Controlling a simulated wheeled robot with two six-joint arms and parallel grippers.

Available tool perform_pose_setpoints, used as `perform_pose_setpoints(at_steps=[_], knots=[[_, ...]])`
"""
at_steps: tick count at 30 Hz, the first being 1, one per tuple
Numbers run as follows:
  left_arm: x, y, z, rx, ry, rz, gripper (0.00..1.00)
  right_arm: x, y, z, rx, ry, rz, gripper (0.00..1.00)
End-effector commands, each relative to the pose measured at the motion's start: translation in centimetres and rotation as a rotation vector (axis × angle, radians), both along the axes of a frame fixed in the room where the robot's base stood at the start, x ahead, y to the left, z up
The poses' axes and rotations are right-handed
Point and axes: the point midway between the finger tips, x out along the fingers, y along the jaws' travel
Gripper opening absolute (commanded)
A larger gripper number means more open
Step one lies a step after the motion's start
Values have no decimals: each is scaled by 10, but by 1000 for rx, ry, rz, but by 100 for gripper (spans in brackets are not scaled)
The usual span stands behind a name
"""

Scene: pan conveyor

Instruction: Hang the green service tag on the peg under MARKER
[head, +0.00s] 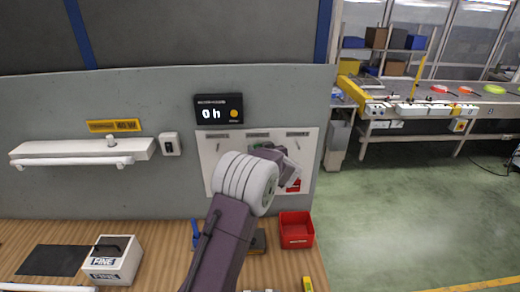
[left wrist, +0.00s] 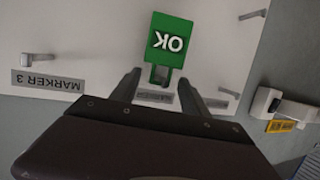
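The green service tag (left wrist: 172,38) shows upside down in the left wrist view, with OK in white letters, in front of the white board (left wrist: 90,35). My left gripper (left wrist: 160,78) has its two fingers apart, one on each side of the tag's narrow end, with gaps visible. Whether the tag hangs on a peg there cannot be told. A MARKER 3 label (left wrist: 48,80) is at the left, beside a bare peg (left wrist: 38,57). My right gripper is out of view.
Other pegs (left wrist: 252,15) stick out of the board. In the head view a red piece (head: 294,186) shows at the board's lower right. A red bin (head: 296,229) and a FINE box (head: 112,260) stand on the wooden bench. A display (head: 219,109) is above the board.

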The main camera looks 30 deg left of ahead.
Motion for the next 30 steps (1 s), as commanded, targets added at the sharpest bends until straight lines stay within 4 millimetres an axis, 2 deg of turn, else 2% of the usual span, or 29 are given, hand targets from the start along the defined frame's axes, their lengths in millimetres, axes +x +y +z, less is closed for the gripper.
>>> perform_pose_setpoints(at_steps=[5, 12, 17, 27, 30], knots=[[-5, -6, 1, 0, -1, -2, 53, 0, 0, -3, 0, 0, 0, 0], [-39, -43, 17, 0, -3, -4, 53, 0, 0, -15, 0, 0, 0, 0], [-55, -59, 24, 1, -2, -2, 53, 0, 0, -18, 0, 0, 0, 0], [-60, -63, 27, 0, 0, 0, 53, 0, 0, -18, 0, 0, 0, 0], [-63, -56, 28, -2, -24, 13, 53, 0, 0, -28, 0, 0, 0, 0]])
